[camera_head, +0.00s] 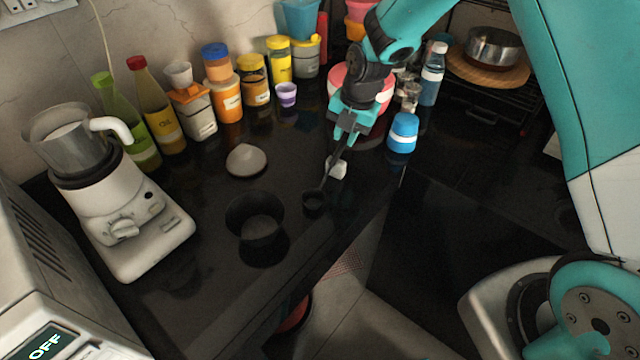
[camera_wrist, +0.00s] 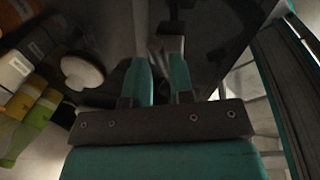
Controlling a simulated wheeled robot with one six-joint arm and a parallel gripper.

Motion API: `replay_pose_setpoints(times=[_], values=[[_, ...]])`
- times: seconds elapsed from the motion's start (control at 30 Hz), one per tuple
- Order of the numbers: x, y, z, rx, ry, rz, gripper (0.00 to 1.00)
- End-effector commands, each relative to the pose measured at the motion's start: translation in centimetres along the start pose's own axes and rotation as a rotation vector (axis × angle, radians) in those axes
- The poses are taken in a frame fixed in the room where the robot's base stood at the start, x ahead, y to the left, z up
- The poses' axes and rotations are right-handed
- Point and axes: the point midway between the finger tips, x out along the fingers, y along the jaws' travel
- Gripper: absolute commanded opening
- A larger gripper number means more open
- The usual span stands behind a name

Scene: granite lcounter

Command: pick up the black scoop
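The black scoop (camera_head: 314,200) is on the right part of the dark counter in the head view, its round bowl toward the front and its thin handle rising toward my gripper. My gripper (camera_head: 343,137) points down over the handle end. In the wrist view, the two teal fingers of my gripper (camera_wrist: 160,62) stand a little apart with a dark gap between them. The handle's upper end is close to or between the fingertips; dark on dark, I cannot tell whether they touch it.
A small pale block (camera_head: 337,169) sits beside the handle. A black bowl (camera_head: 255,218) stands left of the scoop, with a pale domed object (camera_head: 246,160) behind. The counter's front edge is close to the scoop.

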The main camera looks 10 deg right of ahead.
Motion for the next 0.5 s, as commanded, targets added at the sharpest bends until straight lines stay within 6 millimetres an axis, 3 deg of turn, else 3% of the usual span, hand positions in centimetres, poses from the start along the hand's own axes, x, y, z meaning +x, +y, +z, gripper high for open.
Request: replay_pose_setpoints(times=[0.2, 0.5], values=[[3.0, 0.1, -0.3, 0.0, 0.003, -0.002, 0.22], [3.6, 0.1, -0.3, 0.0, 0.0, 0.0, 0.19]])
